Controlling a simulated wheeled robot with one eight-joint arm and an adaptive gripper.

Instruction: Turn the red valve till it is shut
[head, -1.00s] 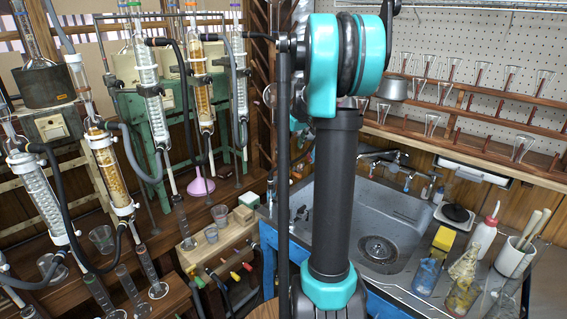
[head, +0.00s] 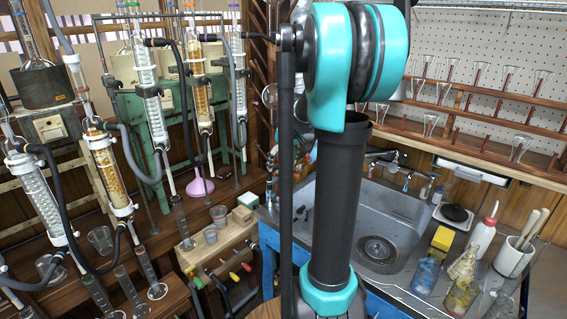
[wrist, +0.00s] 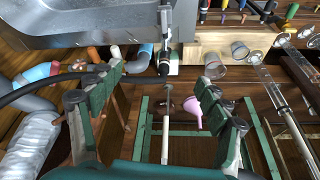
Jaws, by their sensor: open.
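My gripper is not visible in the head view, where only my arm shows. In the wrist view my gripper (wrist: 160,78) is open, its two dark-padded fingers apart with nothing clearly held. Several coloured handles show at the top edge of the wrist view, beyond the fingertips; I cannot tell for sure which is the red valve.
Glass condensers (head: 148,90) with black hoses stand at left on a green frame. A pink funnel (head: 200,187) hangs below them; it shows right of centre in the wrist view (wrist: 192,113). Beakers stand on the rack. The sink (head: 400,215) and bottles are at right.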

